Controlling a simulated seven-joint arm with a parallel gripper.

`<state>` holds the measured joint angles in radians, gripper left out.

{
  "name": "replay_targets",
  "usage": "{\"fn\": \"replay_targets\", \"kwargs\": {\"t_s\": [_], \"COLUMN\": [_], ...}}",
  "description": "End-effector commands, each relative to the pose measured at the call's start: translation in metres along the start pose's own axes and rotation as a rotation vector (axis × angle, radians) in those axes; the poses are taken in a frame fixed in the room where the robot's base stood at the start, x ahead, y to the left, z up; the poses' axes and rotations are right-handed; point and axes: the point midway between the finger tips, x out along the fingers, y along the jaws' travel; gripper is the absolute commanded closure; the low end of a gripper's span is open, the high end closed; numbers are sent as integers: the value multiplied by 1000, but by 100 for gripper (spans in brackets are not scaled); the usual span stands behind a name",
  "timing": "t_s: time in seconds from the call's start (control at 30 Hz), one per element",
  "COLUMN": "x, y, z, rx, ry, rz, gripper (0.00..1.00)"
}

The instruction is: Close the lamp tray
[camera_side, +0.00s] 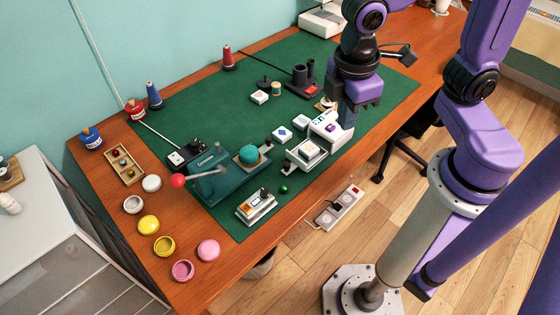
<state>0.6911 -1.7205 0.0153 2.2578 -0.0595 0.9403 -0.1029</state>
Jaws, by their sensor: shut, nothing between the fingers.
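The lamp tray (293,163) appears to be the grey-white tray sticking out of the front left of a small white box-shaped unit (338,134) on the green mat. It looks slid out, with a pale square block (309,148) on it. My gripper (362,106) is shut and empty. It points down above and behind the white unit, at its upper right in the side view, apart from the tray. The arm hides part of the mat behind the unit, and the exact gap between fingers and unit is hard to judge.
A teal press (210,188) with a red-knobbed lever stands left of the tray. A small white device (257,207) and a green ball (283,189) lie in front. The table's front edge is close to the tray.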

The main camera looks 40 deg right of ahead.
Motion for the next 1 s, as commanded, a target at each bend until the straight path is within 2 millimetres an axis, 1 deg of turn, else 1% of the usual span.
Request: {"fn": "replay_targets", "kwargs": {"t_s": [0.03,0.2,0.3,0.37,0.5,0.6,0.7,0.87,1.0], "x": [6,27,45,57,88,110,126,139,148], "y": [8,35,50,60,79,90,98,104,105], "z": [-18,-69,-98,-113,-145,-161,-171,-178,-176], "rx": [-13,-61,-92,-108,-150,-175,-193,-207,-209], "ry": [-27,-97,-139,-165,-222,-255,-280,-298,-301], "rz": [5,17,22,22,20,17,13,10,9], "gripper": [100,100,100,100,100,100,100,100,100]}}
